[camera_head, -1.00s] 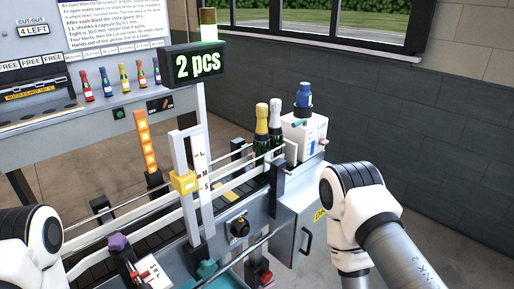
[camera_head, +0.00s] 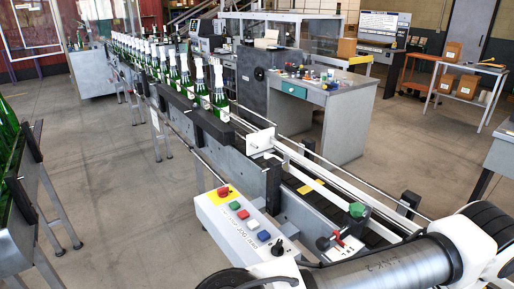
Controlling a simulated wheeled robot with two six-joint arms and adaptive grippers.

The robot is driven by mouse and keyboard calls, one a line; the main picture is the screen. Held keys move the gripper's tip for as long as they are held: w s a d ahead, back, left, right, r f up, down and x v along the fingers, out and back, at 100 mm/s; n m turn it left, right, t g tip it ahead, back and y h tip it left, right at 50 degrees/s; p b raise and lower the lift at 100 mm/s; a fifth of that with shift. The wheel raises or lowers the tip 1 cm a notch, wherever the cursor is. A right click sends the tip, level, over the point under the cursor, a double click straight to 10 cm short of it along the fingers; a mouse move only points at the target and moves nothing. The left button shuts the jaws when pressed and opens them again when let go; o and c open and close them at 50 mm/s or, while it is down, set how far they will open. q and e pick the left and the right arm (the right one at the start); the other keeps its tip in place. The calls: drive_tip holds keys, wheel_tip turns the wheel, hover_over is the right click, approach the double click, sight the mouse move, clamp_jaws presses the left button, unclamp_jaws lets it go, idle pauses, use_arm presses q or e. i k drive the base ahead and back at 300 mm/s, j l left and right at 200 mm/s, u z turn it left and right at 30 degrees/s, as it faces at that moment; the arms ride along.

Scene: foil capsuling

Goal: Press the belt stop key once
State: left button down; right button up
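A pale control box (camera_head: 225,222) stands beside the conveyor in the lower middle. On its sloped top is a red mushroom button (camera_head: 224,191) on a yellow plate. Below it run a green key (camera_head: 235,205), a red key (camera_head: 243,214), a whitish key and a blue key (camera_head: 263,236). A black knob (camera_head: 278,247) sits at the near end. The printed labels are too small to read, so I cannot confirm which is the belt stop key. One of my arms crosses the bottom right, close to the box's near end. Neither gripper shows.
The conveyor (camera_head: 290,165) runs from lower right to far left, with several green bottles (camera_head: 201,82) lined up on it. A grey workbench (camera_head: 345,98) stands behind.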

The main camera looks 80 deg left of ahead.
sight(243, 214)
drive_tip(key=u, duration=2.6)
